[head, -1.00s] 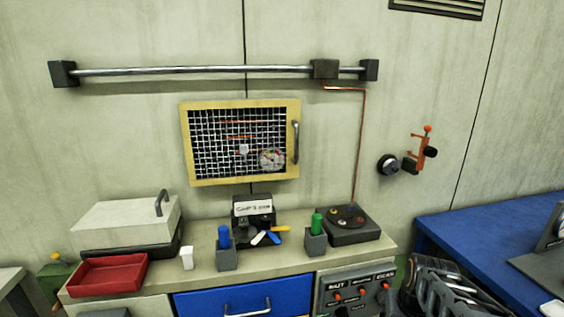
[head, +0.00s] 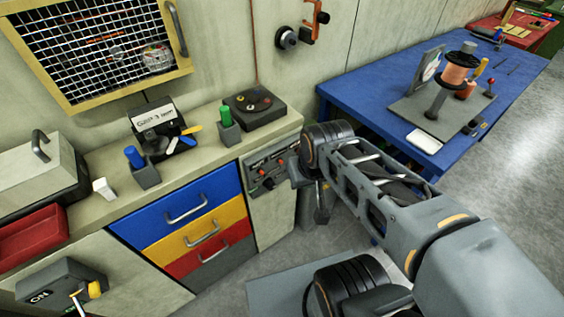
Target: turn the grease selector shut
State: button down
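No label reading grease can be made out, so I cannot tell for sure which control is the grease selector. A grey control panel (head: 262,203) on the counter's front has small red and black knobs and white lettering too small to read. A round dark knob with a pale rim (head: 287,38) sits on the wall above. A dark box with an ON label (head: 62,284) and a yellow-tipped lever is at the lower left. My arm reaches in from the lower right. My gripper (head: 322,215) seems to hang at its far end, right of the panel; its fingers are unclear.
The counter holds a black button box (head: 254,108), green and blue holders, and a red tray (head: 32,232). Blue, yellow and red drawers (head: 175,205) are below. A mesh cabinet (head: 68,92) hangs above. A blue table (head: 362,88) stands right. Grey floor (head: 505,165) is open at right.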

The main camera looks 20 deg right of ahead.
aim_at(270, 184)
jog(key=u, duration=0.05)
jog(key=k, duration=1.25)
jog(key=u, duration=0.9)
jog(key=i, duration=1.25)
jog(key=z, duration=0.85)
jog(key=i, duration=0.3)
jog(key=z, duration=0.25)
